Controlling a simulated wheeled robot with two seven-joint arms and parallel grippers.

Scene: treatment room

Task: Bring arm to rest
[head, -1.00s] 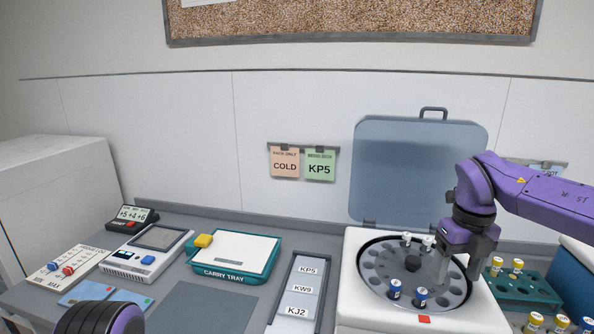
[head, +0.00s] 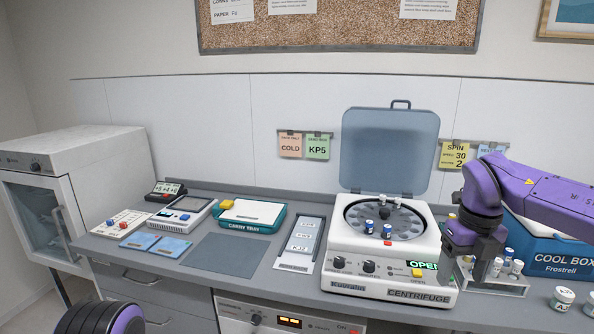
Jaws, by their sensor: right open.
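My right arm (head: 530,192) comes in from the right edge, purple with black joints. My right gripper (head: 464,280) points down, open, with nothing seen between its fingers. In the picture it overlaps the right side of the white centrifuge (head: 345,287) and the left part of a vial rack (head: 512,288); I cannot tell whether it touches either. The centrifuge's blue lid (head: 389,150) stands open. Two blue-capped vials (head: 387,231) sit at the front of its rotor and two pale-capped ones (head: 383,199) at the back. My left gripper is out of view; only a rounded part of my left arm shows at bottom left.
A blue cool box (head: 567,262) and jars (head: 562,297) stand at the right. Left of the centrifuge are a label strip (head: 294,267), the carry tray (head: 270,230), a grey mat (head: 220,262), and a device (head: 182,214). The mat is bare.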

